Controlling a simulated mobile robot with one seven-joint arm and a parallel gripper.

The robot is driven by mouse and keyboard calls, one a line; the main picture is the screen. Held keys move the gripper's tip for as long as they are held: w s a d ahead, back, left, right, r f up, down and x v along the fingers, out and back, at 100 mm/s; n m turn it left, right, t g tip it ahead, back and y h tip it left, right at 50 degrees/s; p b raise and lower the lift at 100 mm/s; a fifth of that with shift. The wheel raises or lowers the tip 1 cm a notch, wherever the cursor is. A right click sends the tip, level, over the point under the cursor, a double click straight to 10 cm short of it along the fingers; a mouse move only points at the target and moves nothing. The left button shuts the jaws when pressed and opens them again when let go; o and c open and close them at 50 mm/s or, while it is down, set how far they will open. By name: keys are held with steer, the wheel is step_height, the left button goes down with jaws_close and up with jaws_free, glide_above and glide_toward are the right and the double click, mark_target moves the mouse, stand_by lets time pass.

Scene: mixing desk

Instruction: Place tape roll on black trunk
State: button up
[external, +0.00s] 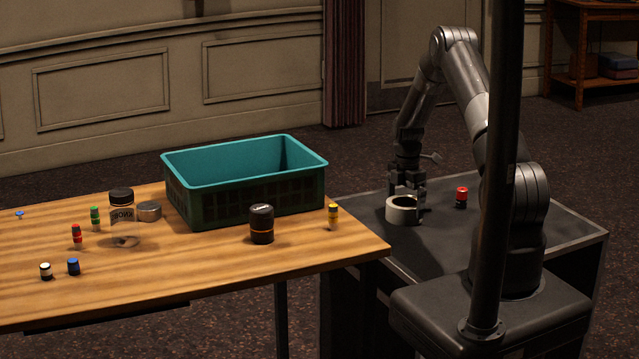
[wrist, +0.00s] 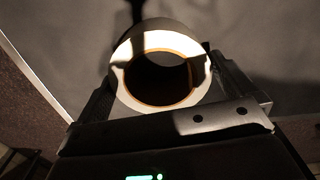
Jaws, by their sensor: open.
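The tape roll (external: 401,216), a thick white ring with a brown inner core, lies flat on the dark top of the black trunk (external: 370,222), near its left part. In the wrist view the tape roll (wrist: 160,42) sits between the two fingers. My gripper (external: 407,199) is lowered over the roll, pointing down, with its fingers open on either side of it. In the wrist view my gripper (wrist: 165,85) has its fingers close to the roll's outer wall; whether they touch it I cannot tell.
A red-and-black small bottle (external: 461,197) stands right of the roll on the trunk. Left is a wooden table (external: 200,275) with a teal crate (external: 245,192), a black jar (external: 261,224), a yellow bottle (external: 333,217) and several small containers. The trunk's front right is bare.

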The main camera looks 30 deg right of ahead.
step_height(320, 180, up, 11)
step_height(320, 180, up, 14)
steer(key=m+t, duration=0.1)
steer(key=m, duration=0.3)
glide_above(405, 202)
steer(key=s+a, duration=0.5)
steer(key=s+a+r+m+t, duration=0.2)
steer(key=s+a+r+m, duration=0.3)
steer(key=s+r, duration=0.65)
steer(key=s+a+r+m+t, duration=0.1)
steer(key=s+a+m, duration=0.1)
steer(key=s, duration=0.6)
steer(key=s+a+r+m, duration=0.2)
steer(key=s+m, duration=0.3)
steer(key=s, duration=0.2)
steer(key=s+a+r+m+t, duration=0.1)
steer(key=s+m, duration=0.3)
steer(key=s, duration=0.4)
steer(key=shift+s+a+r+t, duration=0.3)
steer(key=shift+a+r, duration=0.05)
steer(key=shift+a, duration=0.4)
